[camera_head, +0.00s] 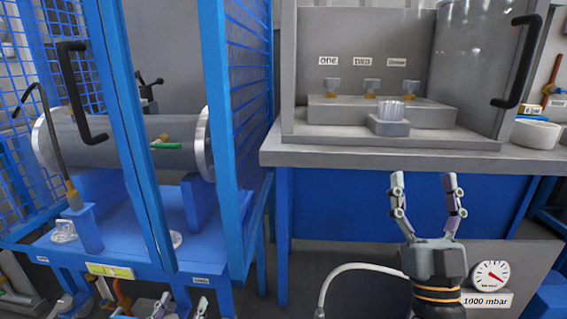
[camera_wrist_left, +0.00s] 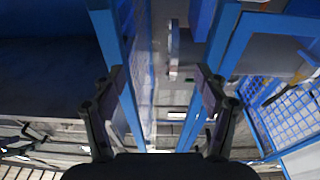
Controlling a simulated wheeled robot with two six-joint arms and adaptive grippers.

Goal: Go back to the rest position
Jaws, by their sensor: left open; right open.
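My right gripper (camera_head: 427,180) is open and empty, with its fingers pointing up in front of the blue bench. My left gripper (camera_head: 183,300) shows only by its fingertips at the bottom edge of the head view. In the left wrist view my left gripper (camera_wrist_left: 159,75) is open, with nothing between its fingers. The grey flanged shell (camera_head: 105,140) lies on its side on blue supports inside the blue cage. A green-handled valve (camera_head: 166,146) is on it. Neither gripper touches the shell.
The blue cage frame (camera_head: 214,140) with a black-handled door stands at left. At right, a grey bench (camera_head: 400,157) carries a cabinet with a clear cup (camera_head: 390,111) on a small block. A pressure gauge (camera_head: 491,275) and a white hose (camera_head: 350,268) are near my right gripper.

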